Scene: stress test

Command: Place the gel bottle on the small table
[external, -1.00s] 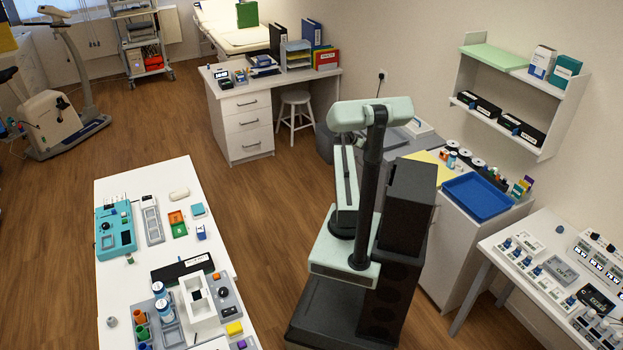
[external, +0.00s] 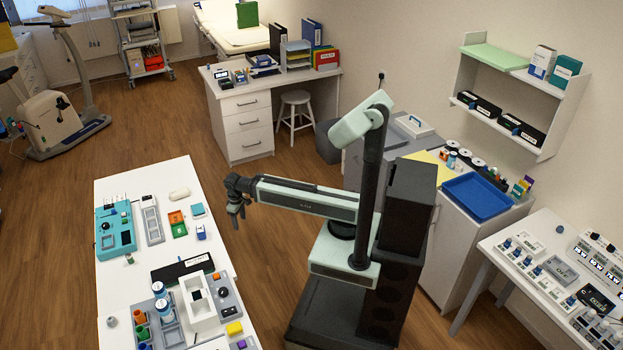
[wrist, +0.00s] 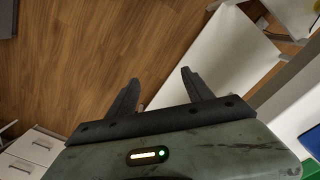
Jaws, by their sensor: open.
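My gripper (external: 239,211) is open and empty in the external view, out to the left of my base. It hangs over the floor just right of the long white table (external: 135,172). In the wrist view its two dark fingers (wrist: 160,78) are spread, with wood floor and a white surface (wrist: 215,55) beyond them. I cannot tell which thing is the gel bottle. Two small white bottles with blue labels (external: 166,311) stand near the front of the white table. I cannot tell which table is meant by the small table.
The white table carries a teal device (external: 115,230), a white box (external: 198,303), and small coloured blocks. A drawer desk (external: 246,130) and a stool (external: 294,98) stand at the back. A blue tray (external: 478,197) lies on the right cabinet. Floor is free left of the white table.

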